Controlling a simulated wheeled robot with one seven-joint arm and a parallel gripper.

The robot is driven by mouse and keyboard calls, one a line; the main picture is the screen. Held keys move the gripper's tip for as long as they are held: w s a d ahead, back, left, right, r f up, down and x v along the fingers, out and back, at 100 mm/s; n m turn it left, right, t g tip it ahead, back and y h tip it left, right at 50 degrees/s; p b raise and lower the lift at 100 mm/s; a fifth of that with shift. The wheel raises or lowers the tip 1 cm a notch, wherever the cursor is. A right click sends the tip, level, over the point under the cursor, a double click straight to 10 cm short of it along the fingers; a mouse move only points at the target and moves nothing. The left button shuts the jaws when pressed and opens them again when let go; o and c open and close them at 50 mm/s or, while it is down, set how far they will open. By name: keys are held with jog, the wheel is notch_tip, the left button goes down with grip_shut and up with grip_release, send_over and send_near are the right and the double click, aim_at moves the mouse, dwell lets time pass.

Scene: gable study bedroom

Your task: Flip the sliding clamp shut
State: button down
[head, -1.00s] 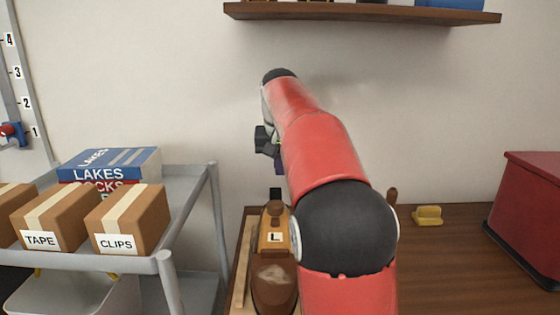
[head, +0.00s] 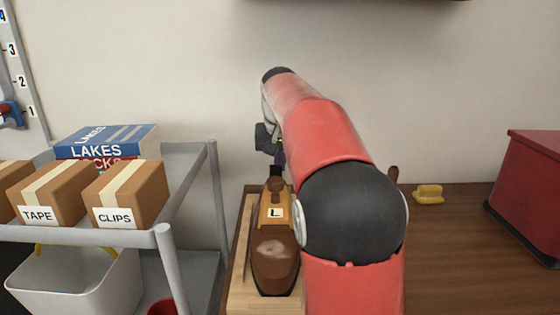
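A blue clamp (head: 10,115) with a red knob or lever sits on a grey upright rail (head: 27,85) at the far left, cut by the picture edge. It is level with the number 1 on the rail's scale, and whether it is open or shut is too small to tell. My gripper (head: 267,140) shows as a dark shape beyond my red arm, above the back of the desk. It is well to the right of the clamp and apart from it. My arm hides part of it, so its fingers cannot be judged.
A grey cart (head: 178,232) on the left bears boxes marked TAPE (head: 50,196) and CLIPS (head: 128,196) and a book (head: 108,143). A wooden hand plane (head: 273,258) lies on the desk (head: 450,250), with a yellow object (head: 428,194) and a red box (head: 530,195) farther right.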

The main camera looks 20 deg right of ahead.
jog(key=shift+s+a+f, duration=0.1)
jog(key=shift+s, duration=0.2)
jog(key=p+v, duration=0.4)
jog(key=v, duration=0.6)
dwell(0.4)
